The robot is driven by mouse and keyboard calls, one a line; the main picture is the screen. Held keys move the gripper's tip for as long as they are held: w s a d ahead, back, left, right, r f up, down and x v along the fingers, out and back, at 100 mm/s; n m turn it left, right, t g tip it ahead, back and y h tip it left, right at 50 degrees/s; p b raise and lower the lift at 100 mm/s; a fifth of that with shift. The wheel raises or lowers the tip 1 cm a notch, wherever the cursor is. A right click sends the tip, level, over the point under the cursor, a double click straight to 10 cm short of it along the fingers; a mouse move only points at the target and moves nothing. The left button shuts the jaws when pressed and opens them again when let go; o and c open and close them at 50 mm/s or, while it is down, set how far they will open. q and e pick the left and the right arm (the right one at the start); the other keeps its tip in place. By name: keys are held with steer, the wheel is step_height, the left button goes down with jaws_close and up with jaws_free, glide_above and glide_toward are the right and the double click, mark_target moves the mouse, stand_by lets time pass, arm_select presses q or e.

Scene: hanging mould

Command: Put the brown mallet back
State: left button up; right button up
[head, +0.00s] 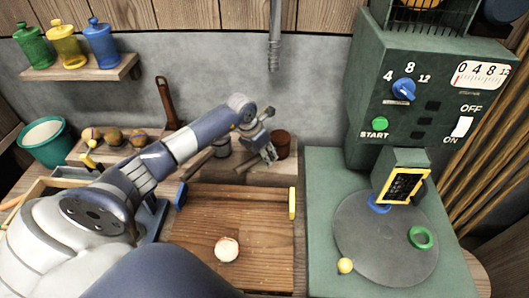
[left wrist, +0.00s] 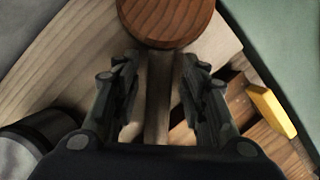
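The brown mallet has a round reddish-brown head (head: 282,143) at the right end of the wooden ledge behind the board. In the left wrist view its head (left wrist: 165,20) is at the top and its paler handle (left wrist: 159,95) runs down between my fingers. My left gripper (head: 266,150) is at the mallet, just beside the head in the head view. In the left wrist view the gripper (left wrist: 161,88) is open, with a finger on each side of the handle and narrow gaps visible. The handle's lower end is hidden by the gripper. My right gripper is not in view.
The wooden board (head: 200,225) holds a pale ball (head: 227,249). A green machine (head: 420,110) stands at right. A grey pipe (head: 274,40) hangs on the wall behind.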

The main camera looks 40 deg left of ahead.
mark_target(255, 157)
arm_select(q)
steer(key=shift+r, duration=0.1)
steer(key=shift+s+a+r, duration=0.1)
steer(key=shift+r, duration=0.15)
steer(key=b+v, duration=0.2)
steer(key=v, duration=0.8)
steer(key=shift+s+r, duration=0.1)
steer(key=shift+r, duration=0.05)
steer(key=shift+s+r, duration=0.15)
steer(key=shift+r, duration=0.35)
